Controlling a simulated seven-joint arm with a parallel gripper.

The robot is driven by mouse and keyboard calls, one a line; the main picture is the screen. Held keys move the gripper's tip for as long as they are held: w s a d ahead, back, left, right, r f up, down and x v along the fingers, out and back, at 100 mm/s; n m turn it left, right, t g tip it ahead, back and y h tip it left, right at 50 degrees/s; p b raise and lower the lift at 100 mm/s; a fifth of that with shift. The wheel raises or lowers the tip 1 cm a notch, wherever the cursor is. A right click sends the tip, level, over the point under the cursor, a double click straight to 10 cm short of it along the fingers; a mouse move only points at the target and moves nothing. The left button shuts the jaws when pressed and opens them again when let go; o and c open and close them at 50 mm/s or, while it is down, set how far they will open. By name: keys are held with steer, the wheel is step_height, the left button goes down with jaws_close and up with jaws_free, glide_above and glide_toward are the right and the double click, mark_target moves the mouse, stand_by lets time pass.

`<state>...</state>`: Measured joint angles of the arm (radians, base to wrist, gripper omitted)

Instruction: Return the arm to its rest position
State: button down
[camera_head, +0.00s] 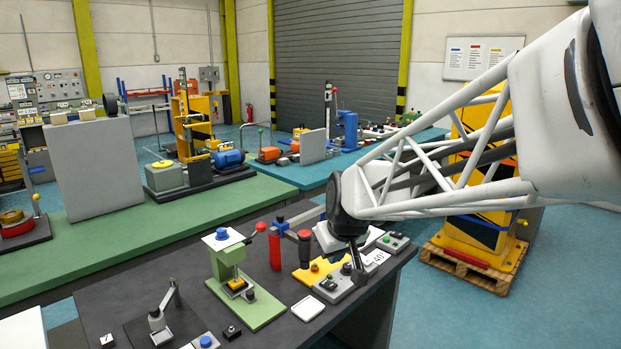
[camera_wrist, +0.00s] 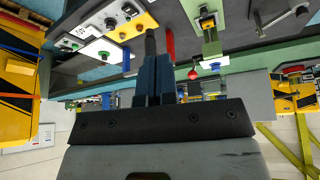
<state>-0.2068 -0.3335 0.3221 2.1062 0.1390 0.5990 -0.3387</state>
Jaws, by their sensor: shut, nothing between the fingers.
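My gripper (camera_wrist: 155,80) shows in the wrist view as two dark blue fingers pressed together, with nothing held between them. It points over the dark workbench (camera_head: 180,290), which appears upside down in the wrist view. In the head view my white lattice arm comes in from the right and bends at a dark joint above the bench's right part. The fingers cannot be made out clearly there. A green-based press fixture (camera_head: 238,285) stands left of the arm, and a red post (camera_head: 275,252) stands between them. A yellow plate (camera_head: 312,274) lies below the arm.
A grey control box (camera_head: 335,285) and a button box (camera_head: 393,241) sit near the bench's right edge. A small lever device (camera_head: 160,320) stands front left. Green and teal benches with machines lie behind. A yellow machine on a pallet (camera_head: 470,265) stands right; blue floor is open before it.

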steer(key=s+d+m, duration=0.1)
steer(key=s+d, duration=0.3)
steer(key=s, duration=0.5)
steer(key=s+d+f+m+g+h, duration=0.1)
steer(key=s+d+m, duration=0.1)
steer(key=s+d, duration=0.3)
steer(key=s+d+m+g+h, duration=0.1)
steer(key=s+d, duration=0.3)
steer(key=s, duration=0.8)
steer(key=shift+s+d+f+m, duration=0.2)
steer(key=shift+s+d+m, duration=0.1)
steer(key=shift+m, duration=0.4)
steer(key=c, duration=1.8)
jaws_free()
